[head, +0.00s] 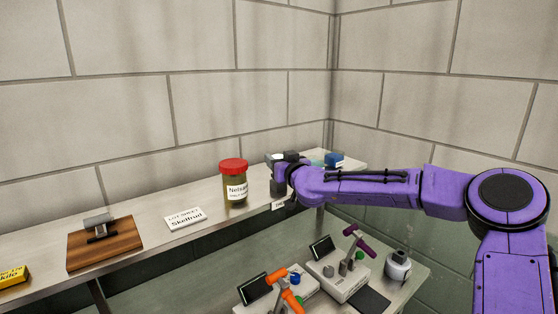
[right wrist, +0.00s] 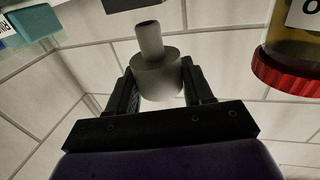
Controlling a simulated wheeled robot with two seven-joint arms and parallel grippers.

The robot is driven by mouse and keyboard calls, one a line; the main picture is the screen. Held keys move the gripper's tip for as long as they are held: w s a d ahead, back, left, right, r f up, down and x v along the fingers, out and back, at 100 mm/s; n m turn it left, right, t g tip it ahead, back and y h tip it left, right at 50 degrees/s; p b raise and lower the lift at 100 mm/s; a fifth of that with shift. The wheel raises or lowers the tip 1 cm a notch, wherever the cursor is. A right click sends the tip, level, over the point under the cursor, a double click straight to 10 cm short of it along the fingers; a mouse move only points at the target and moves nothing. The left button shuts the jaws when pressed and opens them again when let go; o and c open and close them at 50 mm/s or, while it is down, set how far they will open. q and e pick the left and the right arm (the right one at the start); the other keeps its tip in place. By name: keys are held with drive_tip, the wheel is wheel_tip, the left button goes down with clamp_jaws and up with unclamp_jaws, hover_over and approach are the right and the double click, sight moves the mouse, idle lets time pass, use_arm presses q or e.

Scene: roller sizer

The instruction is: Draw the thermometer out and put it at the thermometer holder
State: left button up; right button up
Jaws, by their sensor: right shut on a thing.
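My right gripper (head: 281,180) is over the back shelf, near a partly hidden white label that starts "THE". In the right wrist view, the right gripper (right wrist: 158,78) is shut on a grey stepped cylinder (right wrist: 158,80) with a narrower stem, which I take to be the thermometer. The rest of the thermometer is hidden. A dark block shows beyond the stem, at the top of that view. I cannot tell whether it is the holder or whether the thermometer touches it. My left gripper is not in view.
A red-lidded jar (head: 235,188) stands just left of the gripper. A lot sheet card (head: 185,218), a wooden block (head: 103,246) and a yellow box (head: 13,277) lie farther left. A blue item (head: 333,159) is behind the gripper. Handled devices (head: 340,279) and a small pot (head: 398,264) stand below.

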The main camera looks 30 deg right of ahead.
drive_tip(key=shift+f+b, duration=1.7)
drive_tip(key=shift+f, duration=0.2)
drive_tip(key=o, duration=1.2)
drive_tip(key=s+p, duration=0.2)
drive_tip(key=s, duration=0.1)
drive_tip(key=s+a+p, duration=0.1)
drive_tip(key=s+p, duration=0.2)
drive_tip(key=s, duration=0.1)
drive_tip(key=s+a+p, duration=0.1)
drive_tip(key=s+p, duration=0.2)
drive_tip(key=shift+s, duration=0.25)
drive_tip(key=shift+d+f, duration=0.1)
